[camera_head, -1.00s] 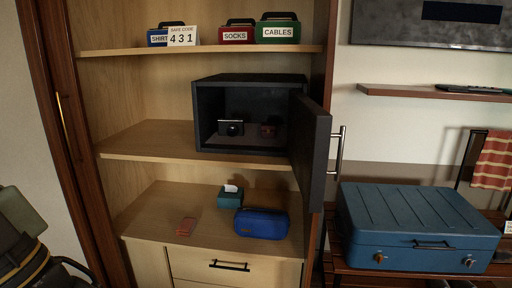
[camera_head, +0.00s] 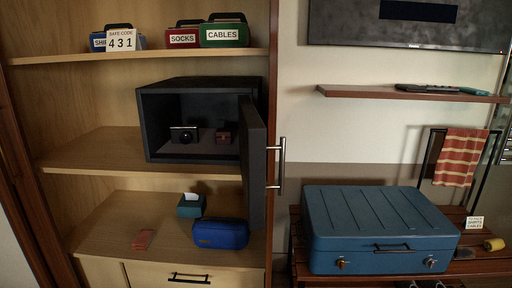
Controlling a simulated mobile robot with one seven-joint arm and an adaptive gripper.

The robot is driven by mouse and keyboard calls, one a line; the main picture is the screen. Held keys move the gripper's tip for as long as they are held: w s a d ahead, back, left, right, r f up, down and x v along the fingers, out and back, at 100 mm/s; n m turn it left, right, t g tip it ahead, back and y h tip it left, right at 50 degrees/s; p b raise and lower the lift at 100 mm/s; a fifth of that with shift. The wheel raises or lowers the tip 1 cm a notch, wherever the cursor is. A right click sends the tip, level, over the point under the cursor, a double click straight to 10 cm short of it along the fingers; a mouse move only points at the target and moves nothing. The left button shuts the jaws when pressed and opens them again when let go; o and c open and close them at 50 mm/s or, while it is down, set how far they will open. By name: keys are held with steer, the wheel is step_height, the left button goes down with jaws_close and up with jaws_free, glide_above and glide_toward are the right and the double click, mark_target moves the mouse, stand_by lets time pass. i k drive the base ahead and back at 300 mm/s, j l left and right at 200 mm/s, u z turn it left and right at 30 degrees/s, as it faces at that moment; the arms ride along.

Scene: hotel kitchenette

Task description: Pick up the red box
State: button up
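A small flat reddish item (camera_head: 143,240) lies on the lower shelf. A small dark reddish-brown object (camera_head: 223,135) sits inside the open safe, beside a camera (camera_head: 184,134). My gripper is not in view.
The safe door (camera_head: 255,165) stands open toward me. A tissue box (camera_head: 190,207) and blue case (camera_head: 221,234) are on the lower shelf. A blue suitcase (camera_head: 375,225) lies on the rack at right.

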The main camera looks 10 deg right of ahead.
mark_target(223, 135)
steer(key=i+l+u, duration=0.15)
steer(key=l, duration=0.25)
steer(key=i+l+u, duration=0.15)
steer(key=l, duration=0.25)
steer(key=i+l+u, duration=0.15)
steer(key=l, duration=0.25)
steer(key=l+u, duration=0.15)
steer(key=l, duration=0.3)
steer(key=j+z, duration=0.25)
steer(key=j, duration=0.5)
steer(key=i+j+z, duration=0.1)
steer(key=j+z, duration=0.15)
steer(key=j, duration=0.5)
